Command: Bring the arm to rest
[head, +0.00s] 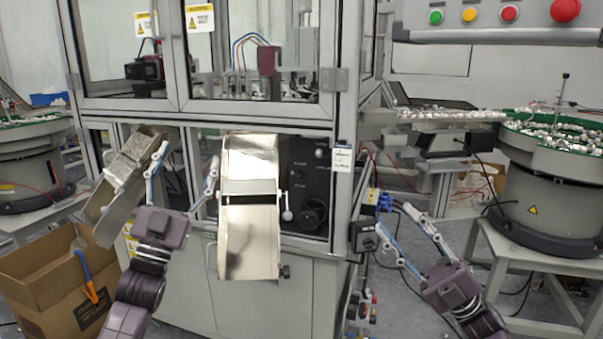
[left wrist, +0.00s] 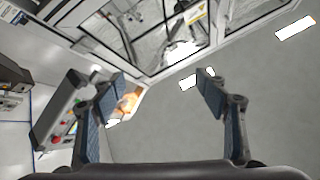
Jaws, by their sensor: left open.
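My left gripper (head: 189,158) is raised in front of the machine cabinet, between the tilted left chute and the middle chute in the head view. Its fingers are spread and nothing is between them. The left wrist view shows the same open fingers (left wrist: 157,95), with the cabinet and blank grey surface beyond. My right gripper (head: 394,217) is in front of the gap right of the cabinet, with its fingers apart and no object seen between them. Both purple wrists show below their fingers. I cannot tell whether the left fingers touch a chute.
The cabinet (head: 200,118) fills the middle, with a metal middle chute (head: 249,240) and a left chute (head: 122,172). A cardboard box (head: 50,300) with an orange-and-blue tool (head: 88,278) stands lower left. Feeder bowls (head: 545,190) stand at both sides. A button panel (head: 490,30) hangs upper right.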

